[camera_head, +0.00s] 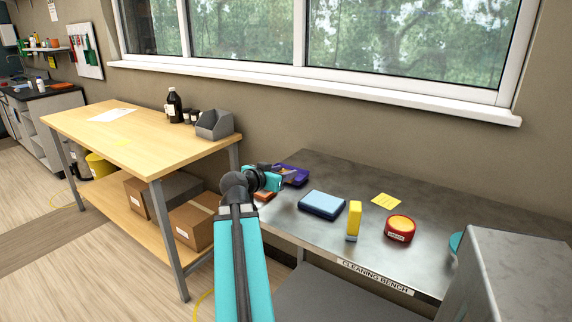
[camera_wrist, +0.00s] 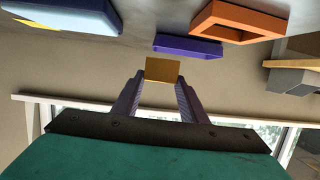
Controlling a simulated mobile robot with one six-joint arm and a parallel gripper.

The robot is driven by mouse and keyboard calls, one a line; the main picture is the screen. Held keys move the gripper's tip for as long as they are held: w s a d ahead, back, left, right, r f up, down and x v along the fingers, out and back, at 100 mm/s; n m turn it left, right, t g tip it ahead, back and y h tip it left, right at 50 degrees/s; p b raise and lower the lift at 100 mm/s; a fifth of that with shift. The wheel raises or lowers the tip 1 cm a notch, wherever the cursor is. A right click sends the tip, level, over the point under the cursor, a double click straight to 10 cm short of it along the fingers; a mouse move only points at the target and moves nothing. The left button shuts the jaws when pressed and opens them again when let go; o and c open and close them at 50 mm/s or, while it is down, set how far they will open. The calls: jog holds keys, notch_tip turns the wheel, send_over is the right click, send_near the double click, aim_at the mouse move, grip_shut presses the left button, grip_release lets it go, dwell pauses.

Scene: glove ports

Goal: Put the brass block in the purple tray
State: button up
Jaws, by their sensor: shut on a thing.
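The brass block (camera_wrist: 162,69) is a tan-gold piece held between the fingertips in the wrist view. My gripper (camera_wrist: 161,85) is shut on it. In the head view my gripper (camera_head: 281,172) is over the far left part of the metal bench, in front of the purple tray (camera_head: 298,178), and hides part of it. The wrist view shows the purple tray (camera_wrist: 188,46) beyond the block and slightly right. The gap between block and tray cannot be judged.
An orange tray (camera_wrist: 240,22) sits beside the purple one. On the bench (camera_head: 290,222) are a blue box (camera_head: 322,204), a yellow block (camera_head: 353,220), a red round tin (camera_head: 400,229) and a yellow note (camera_head: 386,200). A wooden table (camera_head: 140,135) stands left.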

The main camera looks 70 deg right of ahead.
jog(key=shift+w+d+p, duration=0.15)
jog(key=shift+d+p, duration=0.2)
jog(key=shift+p, duration=3.6)
jog(key=shift+w+d+f+p, duration=0.2)
jog(key=shift+w+d+p, duration=0.2)
jog(key=shift+d, duration=1.2)
jog(key=shift+w+d+f+p, duration=0.15)
jog(key=shift+w+d+p, duration=0.25)
jog(key=shift+d, duration=1.15)
jog(key=shift+w+d+f+p, duration=0.25)
jog(key=shift+w+d, duration=0.25)
jog(key=shift+d, duration=1.1)
jog(key=shift+d, duration=0.1)
jog(key=shift+w+d, duration=0.1)
jog(key=shift+d, duration=0.1)
jog(key=shift+d+f+p, duration=0.1)
jog(key=shift+d+p, duration=0.05)
jog(key=shift+p, duration=0.15)
jog(key=shift+f+p, duration=0.5)
jog(key=shift+f, duration=1.15)
jog(key=shift+f, duration=0.15)
jog(key=o, duration=1.4)
